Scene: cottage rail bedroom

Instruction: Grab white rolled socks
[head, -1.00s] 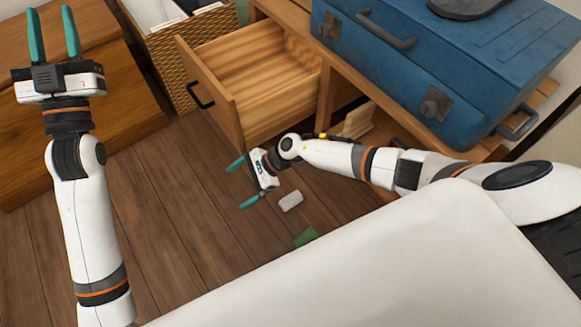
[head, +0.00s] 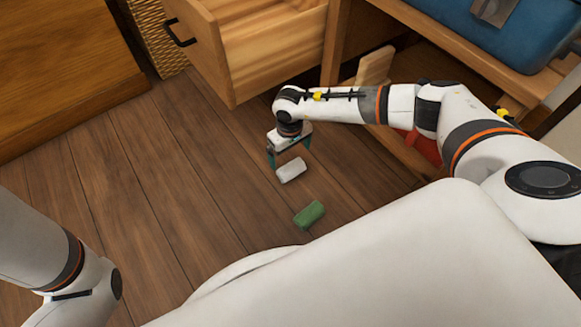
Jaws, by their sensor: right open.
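The white rolled socks (head: 291,171) are a small pale bundle lying on the wooden floor. My right gripper (head: 289,162) points down just above and behind them. Its teal fingers are open and apart, one to the left and one to the right of the bundle's far side. I cannot tell whether the fingers touch the socks. My left arm shows at the lower left, but its gripper is out of view.
A green bundle (head: 309,215) lies on the floor nearer to me. An open wooden drawer (head: 240,50) hangs behind my right gripper. A wicker basket (head: 157,38) stands at the back. The floor (head: 150,185) to the left is clear.

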